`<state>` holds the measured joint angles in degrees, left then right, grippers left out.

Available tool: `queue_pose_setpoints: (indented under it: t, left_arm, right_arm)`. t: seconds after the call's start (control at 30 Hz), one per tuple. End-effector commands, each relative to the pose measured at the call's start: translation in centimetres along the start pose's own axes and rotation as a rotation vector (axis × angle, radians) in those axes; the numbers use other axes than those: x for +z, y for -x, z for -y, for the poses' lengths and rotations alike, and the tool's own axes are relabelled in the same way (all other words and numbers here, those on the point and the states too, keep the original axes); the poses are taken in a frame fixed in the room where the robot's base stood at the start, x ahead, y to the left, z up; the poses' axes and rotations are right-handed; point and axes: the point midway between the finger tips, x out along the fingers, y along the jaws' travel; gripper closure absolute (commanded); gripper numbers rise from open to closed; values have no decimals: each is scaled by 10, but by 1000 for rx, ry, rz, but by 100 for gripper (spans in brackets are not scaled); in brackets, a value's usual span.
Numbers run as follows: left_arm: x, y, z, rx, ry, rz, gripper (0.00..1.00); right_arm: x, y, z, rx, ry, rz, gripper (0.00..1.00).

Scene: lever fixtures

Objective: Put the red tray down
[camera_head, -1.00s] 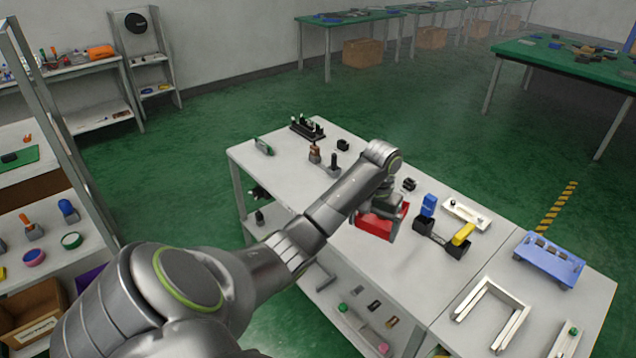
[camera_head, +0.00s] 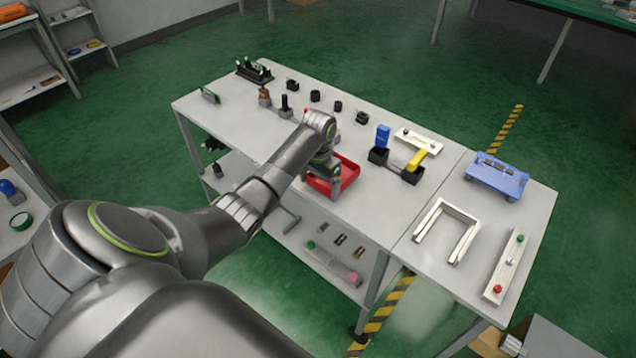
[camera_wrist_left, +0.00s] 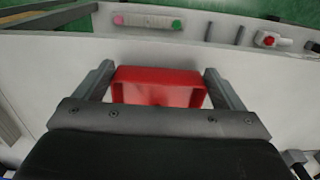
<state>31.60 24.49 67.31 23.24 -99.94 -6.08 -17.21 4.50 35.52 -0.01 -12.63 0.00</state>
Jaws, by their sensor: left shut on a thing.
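The red tray (camera_head: 318,185) is a shallow open box at the front edge of the white table. My left gripper (camera_head: 336,178) is over it and partly hides it. In the left wrist view the tray (camera_wrist_left: 158,92) sits between the two fingers of my left gripper (camera_wrist_left: 159,72), which are shut on its sides. The tray looks roughly level and is at or just above the tabletop; I cannot tell whether it touches. My right gripper is not in view.
The white table (camera_head: 375,210) has bare room around the tray. Several small black parts stand behind.

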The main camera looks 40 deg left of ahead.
Motion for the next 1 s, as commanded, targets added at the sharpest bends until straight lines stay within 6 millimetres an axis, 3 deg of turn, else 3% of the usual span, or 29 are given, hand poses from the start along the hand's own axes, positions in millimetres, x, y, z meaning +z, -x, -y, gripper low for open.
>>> queue_pose_setpoints:
  t: [0.43,0.47,0.53,0.83,1.0]
  left_arm:
    - [0,-10,0,0,1,-1,34]
    - [0,-11,0,0,1,-1,8]
    - [0,-11,0,0,1,-1,0]
    - [0,-6,0,-1,0,-2,0]
    - [-1,20,1,-4,-1,-5,0]
  right_arm:
    - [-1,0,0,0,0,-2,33]
    - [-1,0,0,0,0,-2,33]
    - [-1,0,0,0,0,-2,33]
    - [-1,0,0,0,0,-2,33]
    - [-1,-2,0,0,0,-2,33]
